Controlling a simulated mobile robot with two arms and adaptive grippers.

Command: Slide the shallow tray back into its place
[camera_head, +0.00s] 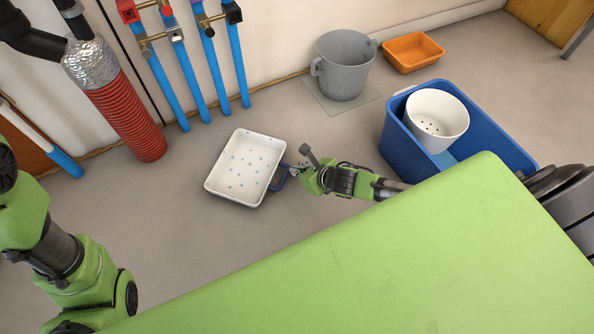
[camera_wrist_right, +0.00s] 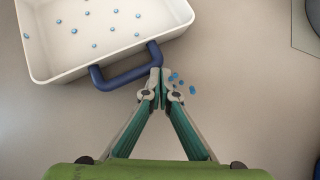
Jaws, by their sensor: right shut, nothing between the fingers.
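The shallow tray (camera_head: 246,168) is white with a blue handle (camera_head: 278,180) and has blue dots across its bottom. It is on the floor in the middle of the head view, and at the upper left of the right wrist view (camera_wrist_right: 60,76). My right gripper (camera_head: 293,169) is just right of the tray, close to the handle. In the right wrist view its fingertips (camera_wrist_right: 161,72) are shut and empty, beside the right end of the handle (camera_wrist_right: 126,70). I cannot tell whether they touch it. My left arm shows at the left, but its gripper is outside the view.
A grey bucket (camera_head: 345,66) stands on a mat by the wall, with an orange tub (camera_head: 412,50) beside it. A blue bin (camera_head: 400,146) holds a white perforated pot (camera_head: 437,117). Blue pipes (camera_head: 200,92) and a red hose (camera_head: 125,115) line the wall. Small blue pieces (camera_wrist_right: 174,78) show near my fingertips.

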